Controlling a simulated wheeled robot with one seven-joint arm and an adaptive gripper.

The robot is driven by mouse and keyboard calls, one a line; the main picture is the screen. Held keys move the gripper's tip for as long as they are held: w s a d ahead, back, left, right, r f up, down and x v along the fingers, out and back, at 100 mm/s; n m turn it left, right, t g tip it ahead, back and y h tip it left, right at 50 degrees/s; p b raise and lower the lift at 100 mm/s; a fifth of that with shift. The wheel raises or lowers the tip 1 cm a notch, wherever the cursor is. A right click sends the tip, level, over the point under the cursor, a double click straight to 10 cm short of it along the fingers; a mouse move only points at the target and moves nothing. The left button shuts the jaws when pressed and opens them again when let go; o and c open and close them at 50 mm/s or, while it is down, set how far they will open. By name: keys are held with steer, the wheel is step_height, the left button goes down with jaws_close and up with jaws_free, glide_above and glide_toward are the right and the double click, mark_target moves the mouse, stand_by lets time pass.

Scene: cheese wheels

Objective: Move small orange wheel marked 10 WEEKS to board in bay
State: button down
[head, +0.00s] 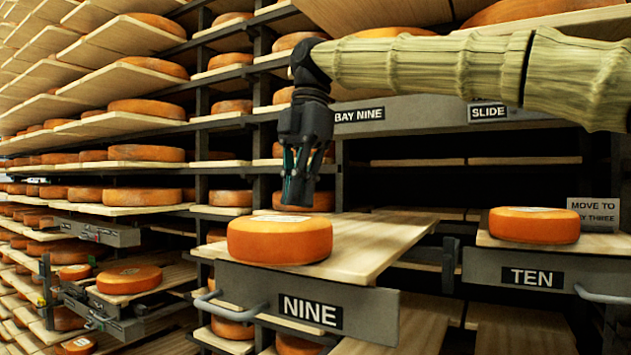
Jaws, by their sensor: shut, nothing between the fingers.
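My gripper (298,200) is shut and empty, pointing down just above an orange cheese wheel (280,243). That wheel lies flat at the left of a wooden board (375,240) on the pulled-out slide labelled NINE (300,308). A pale label is on its top, but I cannot read it. Another orange wheel (534,228) with a pale top label sits on the slide labelled TEN (532,276), at the right. I cannot read 10 WEEKS on either wheel. The right part of the NINE board is bare.
A sign (595,214) behind the TEN wheel reads MOVE TO, with THREE below, partly hidden. A bar labelled BAY NINE (358,115) and SLIDE crosses above. Racks with many wheels (145,108) fill the left. Another slide (128,279) stands out at lower left, bearing a wheel.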

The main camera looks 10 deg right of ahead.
mark_target(278, 218)
steer(key=s+a+p, duration=0.1)
steer(key=s+a, duration=0.1)
steer(key=a, duration=0.1)
steer(key=shift+s+r+p, duration=0.1)
steer(key=shift+s+p, duration=0.15)
steer(key=shift+p, duration=0.1)
steer(key=shift+f+p, duration=0.35)
steer(key=shift+d+f, duration=0.1)
steer(key=shift+f, duration=0.6)
